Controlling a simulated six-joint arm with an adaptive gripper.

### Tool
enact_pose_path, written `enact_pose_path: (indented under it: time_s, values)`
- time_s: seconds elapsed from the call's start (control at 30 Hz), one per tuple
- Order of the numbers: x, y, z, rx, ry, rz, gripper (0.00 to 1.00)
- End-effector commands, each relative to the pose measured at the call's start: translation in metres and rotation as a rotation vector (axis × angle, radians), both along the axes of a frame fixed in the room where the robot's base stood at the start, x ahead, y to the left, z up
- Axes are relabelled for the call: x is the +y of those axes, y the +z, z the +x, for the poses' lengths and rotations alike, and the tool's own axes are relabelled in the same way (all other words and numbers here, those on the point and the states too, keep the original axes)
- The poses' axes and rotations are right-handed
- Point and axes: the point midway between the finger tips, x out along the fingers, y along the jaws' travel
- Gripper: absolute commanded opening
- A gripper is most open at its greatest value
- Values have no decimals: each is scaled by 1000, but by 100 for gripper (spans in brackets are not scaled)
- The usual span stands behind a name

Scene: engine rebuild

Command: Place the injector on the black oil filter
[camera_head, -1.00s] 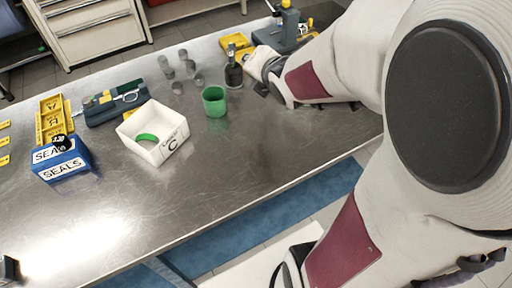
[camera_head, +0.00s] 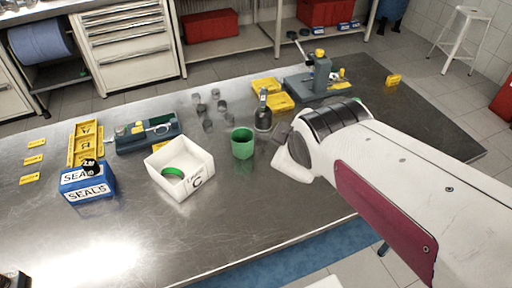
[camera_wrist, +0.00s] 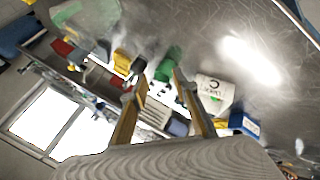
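A dark, upright cylinder (camera_head: 263,120) with a narrow grey piece rising from its top stands on the metal table, behind and right of the green cup. It may be the black oil filter; I cannot tell whether the piece on top is the injector. No other injector is clearly recognisable. My gripper shows in the wrist view (camera_wrist: 160,76) with its two tan fingers spread and nothing visible held between them. In the head view its fingers are hidden behind my wrist, which is just right of the dark cylinder.
The green cup (camera_head: 242,143) and white box marked C (camera_head: 199,180) stand in front. A blue seals box (camera_head: 88,183) is left. Several small grey cylinders (camera_head: 208,125), yellow trays (camera_head: 279,101) and a grey fixture (camera_head: 319,80) lie behind. The front table is clear.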

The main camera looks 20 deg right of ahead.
Motion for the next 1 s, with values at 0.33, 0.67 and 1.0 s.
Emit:
enact_pose_path:
  time_s: [0.33,0.67,1.0]
  values:
    - [36,2,-60,52,-330,337,29]
    - [58,1,-100,111,-541,526,29]
    - [60,1,-103,117,-560,541,29]
